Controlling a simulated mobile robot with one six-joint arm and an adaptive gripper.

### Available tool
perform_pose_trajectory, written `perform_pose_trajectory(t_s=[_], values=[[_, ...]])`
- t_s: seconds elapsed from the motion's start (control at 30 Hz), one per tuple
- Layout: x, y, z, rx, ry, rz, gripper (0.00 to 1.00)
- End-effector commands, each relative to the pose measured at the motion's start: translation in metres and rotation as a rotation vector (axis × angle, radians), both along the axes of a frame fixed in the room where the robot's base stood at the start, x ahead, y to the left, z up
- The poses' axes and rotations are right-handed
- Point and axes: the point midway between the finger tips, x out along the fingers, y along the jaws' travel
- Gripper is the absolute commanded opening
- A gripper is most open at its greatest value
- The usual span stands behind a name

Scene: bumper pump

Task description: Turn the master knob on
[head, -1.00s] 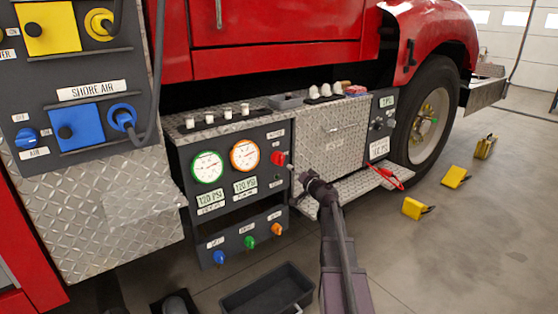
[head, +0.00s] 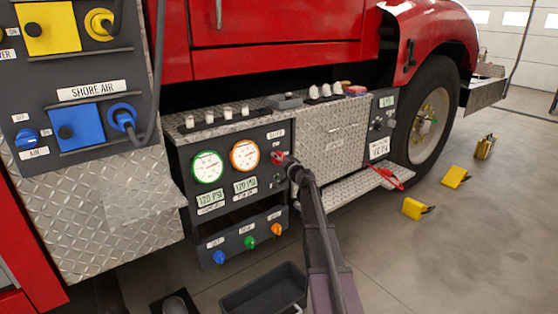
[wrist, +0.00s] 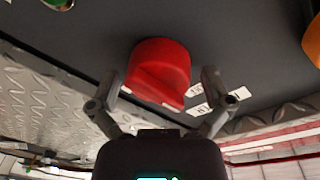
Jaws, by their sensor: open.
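The red master knob (head: 278,157) sits on the right side of the dark gauge panel (head: 225,137), beside the orange-rimmed gauge. In the wrist view the knob (wrist: 158,72) is large, with a raised grip ridge pointing down toward my gripper. My gripper (wrist: 162,88) is open, with one finger on each side of the knob. I cannot tell whether either finger touches it. In the head view my gripper (head: 287,163) is at the knob and partly covers its lower right. White labels (wrist: 220,100) lie beside the knob, partly behind the right finger.
A green-rimmed gauge (head: 207,167) and an orange-rimmed gauge (head: 244,155) are left of the knob. Blue, green and orange knobs (head: 249,242) sit below. A diamond-plate door (head: 335,140) is to the right. A dark bin (head: 262,292) stands on the floor. Yellow chocks (head: 416,209) lie right.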

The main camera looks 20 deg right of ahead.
Motion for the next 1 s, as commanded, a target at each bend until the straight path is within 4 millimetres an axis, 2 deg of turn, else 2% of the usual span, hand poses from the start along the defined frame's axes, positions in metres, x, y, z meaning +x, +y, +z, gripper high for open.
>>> perform_pose_trajectory(t_s=[0.33, 0.5, 0.57, 0.6, 1.0], values=[[0.0017, 0.0001, 0.0001, 0.000, 0.000, 0.000, 1.00], [0.0016, 0.0000, 0.0000, 0.000, 0.000, 0.000, 0.49], [0.0017, 0.0000, 0.0000, 0.000, 0.000, 0.000, 0.32], [0.0017, 0.0000, 0.0000, 0.000, 0.000, 0.000, 0.28], [0.0023, 0.0001, 0.0006, 0.036, 0.007, 0.000, 0.28]])
